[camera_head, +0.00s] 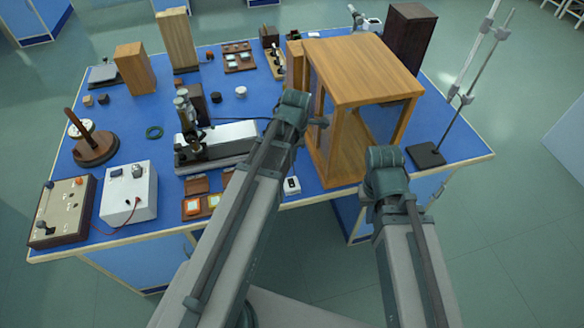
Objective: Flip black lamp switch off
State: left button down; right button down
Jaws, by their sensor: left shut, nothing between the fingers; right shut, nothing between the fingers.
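I cannot tell for certain which part is the black lamp switch. A small white block (291,186) with a dark mark on top sits at the front edge of the blue bench, between my arms. A white box (129,194) at the front left has a dark part on top and a red wire. A wooden-sided control box (62,210) left of it has a dark lever and an orange knob. Switch positions are too small to read. Both my arms reach over the bench front, but neither pair of gripper fingers shows.
An open wooden frame cabinet (362,72) stands at the bench's right, close to both arms. A black-and-white instrument (215,146) stands left of my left arm. A metal stand (427,154) is at the right corner. Some blue top (140,150) is bare at the left.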

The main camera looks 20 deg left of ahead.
aim_at(291, 180)
pick_arm(q)
jog(key=f+b, duration=0.4)
jog(key=w+f+b, duration=0.1)
jog(key=f+b, duration=0.4)
jog(key=a+f+b, duration=0.1)
jog(key=f+b, duration=0.3)
jog(key=f, duration=0.1)
jog(key=shift+w+b, duration=0.25)
jog(key=shift+b, duration=0.05)
